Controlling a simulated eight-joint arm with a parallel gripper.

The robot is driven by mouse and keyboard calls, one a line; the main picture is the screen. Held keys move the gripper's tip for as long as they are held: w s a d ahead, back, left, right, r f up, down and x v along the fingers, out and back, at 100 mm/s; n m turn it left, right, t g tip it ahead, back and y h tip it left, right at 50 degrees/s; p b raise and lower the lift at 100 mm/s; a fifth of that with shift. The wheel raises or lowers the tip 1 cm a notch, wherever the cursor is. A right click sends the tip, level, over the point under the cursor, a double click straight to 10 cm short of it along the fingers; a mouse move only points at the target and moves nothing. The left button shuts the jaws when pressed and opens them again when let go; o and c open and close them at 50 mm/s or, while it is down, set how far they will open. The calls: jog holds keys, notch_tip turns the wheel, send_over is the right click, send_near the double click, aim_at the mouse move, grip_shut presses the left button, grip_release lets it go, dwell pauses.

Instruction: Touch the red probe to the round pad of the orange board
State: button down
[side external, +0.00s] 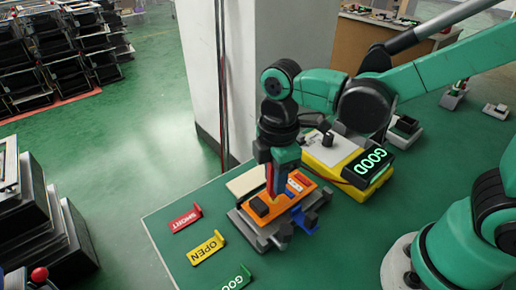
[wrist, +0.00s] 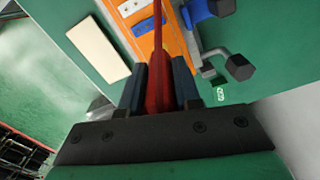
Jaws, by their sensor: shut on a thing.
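The orange board (side external: 312,187) lies in a grey metal fixture (side external: 247,224) on the green table, with a black block, a blue part and a red-and-white part on it. My gripper (side external: 271,166) is above the board, pointing down, shut on the red probe (side external: 269,180). The probe's tip is at or just above the board; contact cannot be told. The round pad is not clearly visible.
A yellow tester (side external: 330,152) beside the fixture has a black display (side external: 373,163) reading GOOD. A red SHORT sign (side external: 185,217), yellow OPEN sign (side external: 206,247) and green GOOD sign (side external: 236,279) stand at the front left. A dark-knobbed lever (wrist: 238,67) and pale plate (wrist: 97,50) flank the board.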

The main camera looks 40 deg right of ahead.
dwell(0.6)
jog(key=shift+r, duration=3.45)
